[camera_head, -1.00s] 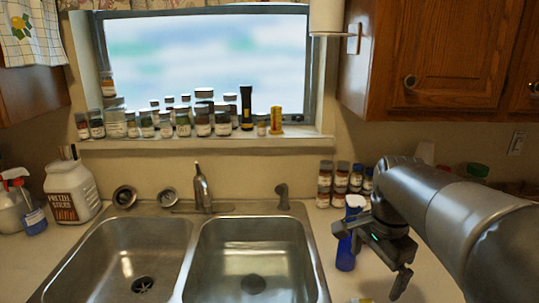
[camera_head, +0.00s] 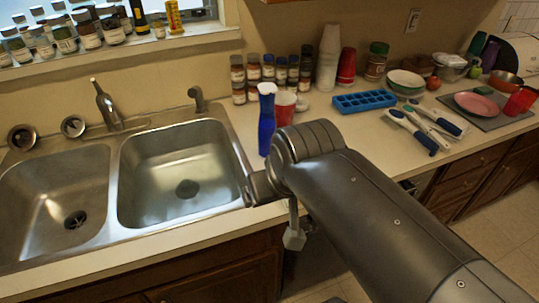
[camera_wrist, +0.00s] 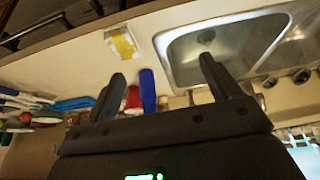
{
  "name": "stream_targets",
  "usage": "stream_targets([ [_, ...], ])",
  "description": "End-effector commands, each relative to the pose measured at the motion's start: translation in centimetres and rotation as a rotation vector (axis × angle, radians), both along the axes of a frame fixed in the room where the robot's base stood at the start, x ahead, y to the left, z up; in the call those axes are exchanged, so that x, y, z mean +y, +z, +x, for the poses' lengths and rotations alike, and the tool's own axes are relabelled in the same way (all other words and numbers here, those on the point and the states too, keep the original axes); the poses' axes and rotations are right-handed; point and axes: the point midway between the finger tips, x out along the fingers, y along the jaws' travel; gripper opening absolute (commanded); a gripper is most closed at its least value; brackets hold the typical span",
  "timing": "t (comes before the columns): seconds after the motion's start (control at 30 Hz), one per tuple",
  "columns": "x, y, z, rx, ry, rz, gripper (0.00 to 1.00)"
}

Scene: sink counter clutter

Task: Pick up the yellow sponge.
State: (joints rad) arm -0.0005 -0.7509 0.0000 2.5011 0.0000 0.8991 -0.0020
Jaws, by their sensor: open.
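The yellow sponge (camera_wrist: 123,42) lies in a pale, shallow holder or wrapper on the counter beside the sink, near the counter's front edge, in the wrist view. In the head view I cannot make it out; my arm covers part of that counter. My gripper (camera_wrist: 163,70) is open and empty, its two fingers apart. In the wrist view the sponge shows beyond the fingertips, in line with the left finger. In the head view my gripper (camera_head: 272,215) is mostly hidden by my arm, near the counter's front edge right of the sink.
Spice jars (camera_head: 268,72), a blue ice tray (camera_head: 364,101) and brushes (camera_head: 412,132) are farther back and right. The faucet (camera_head: 106,106) stands behind the sink.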

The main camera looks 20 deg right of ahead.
Motion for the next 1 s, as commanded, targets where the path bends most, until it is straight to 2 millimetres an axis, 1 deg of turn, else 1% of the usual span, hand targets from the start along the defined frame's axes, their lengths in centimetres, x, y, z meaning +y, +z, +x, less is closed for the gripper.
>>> stream_targets([
  [0.17,0.0,0.0,0.1,0.004,-0.002,0.000,0.82],
  [0.27,-0.3,0.0,0.7,0.025,-0.006,-0.003,0.82],
  [0.33,-0.8,-0.2,1.5,0.057,-0.011,-0.007,0.82],
  [0.57,-3.3,-1.2,5.5,0.205,-0.030,-0.018,0.82],
  [0.8,-6.7,-3.6,9.6,0.363,-0.043,-0.010,0.82],
  [0.9,-8.1,-4.7,11.0,0.417,-0.046,-0.003,0.82],
  [1.0,-9.1,-5.6,11.9,0.458,-0.046,0.004,0.82],
])
